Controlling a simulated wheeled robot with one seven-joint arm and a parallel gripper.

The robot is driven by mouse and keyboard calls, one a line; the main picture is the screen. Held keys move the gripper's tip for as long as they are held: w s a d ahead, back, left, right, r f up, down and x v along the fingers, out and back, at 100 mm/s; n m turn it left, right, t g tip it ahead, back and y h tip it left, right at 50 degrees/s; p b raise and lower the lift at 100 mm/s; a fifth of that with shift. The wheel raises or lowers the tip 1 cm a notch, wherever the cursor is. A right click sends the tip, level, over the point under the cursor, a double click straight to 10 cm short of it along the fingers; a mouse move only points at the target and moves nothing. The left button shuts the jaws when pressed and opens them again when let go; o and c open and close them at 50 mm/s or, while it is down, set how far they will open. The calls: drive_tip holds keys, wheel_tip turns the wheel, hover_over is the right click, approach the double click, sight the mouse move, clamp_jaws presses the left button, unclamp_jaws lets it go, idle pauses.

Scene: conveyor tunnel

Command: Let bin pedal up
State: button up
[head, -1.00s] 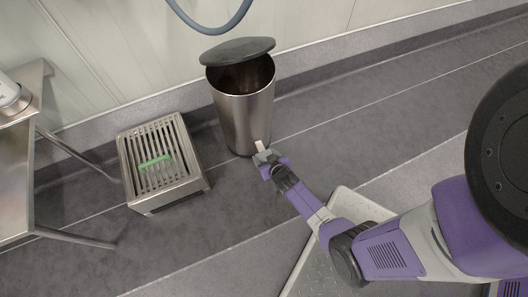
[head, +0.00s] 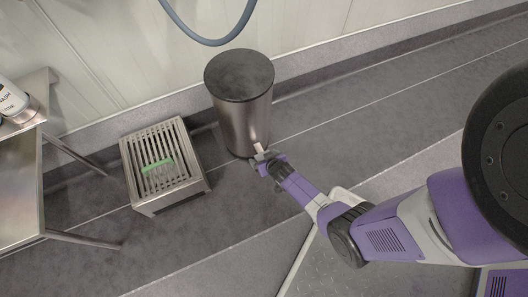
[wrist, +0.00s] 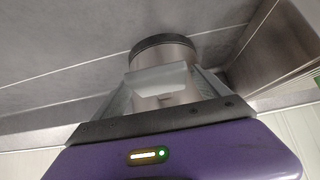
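The steel bin (head: 238,122) stands upright on the floor by the wall. Its dark round lid (head: 239,74) lies flat and shut on top. My gripper (head: 261,153) is low at the bin's front, close to its base. The wrist view shows the bin (wrist: 184,57) inverted, beyond the fingers, with its dark base ring uppermost. A pale block (wrist: 157,80) sits between the finger sides there; I cannot tell whether it is the pedal or part of my gripper. I cannot make out the pedal clearly, nor whether the fingers touch it.
A steel table (head: 18,190) with a bottle (head: 10,97) is at the far left. A blue-grey hose (head: 209,42) hangs above the bin. Floor right of the bin is clear.

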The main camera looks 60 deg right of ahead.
drive_tip(key=p+v, duration=0.6)
drive_tip(key=v, duration=0.1)
drive_tip(key=shift+s+a+r, duration=0.2)
drive_tip(key=shift+r, duration=0.1)
idle(0.6)
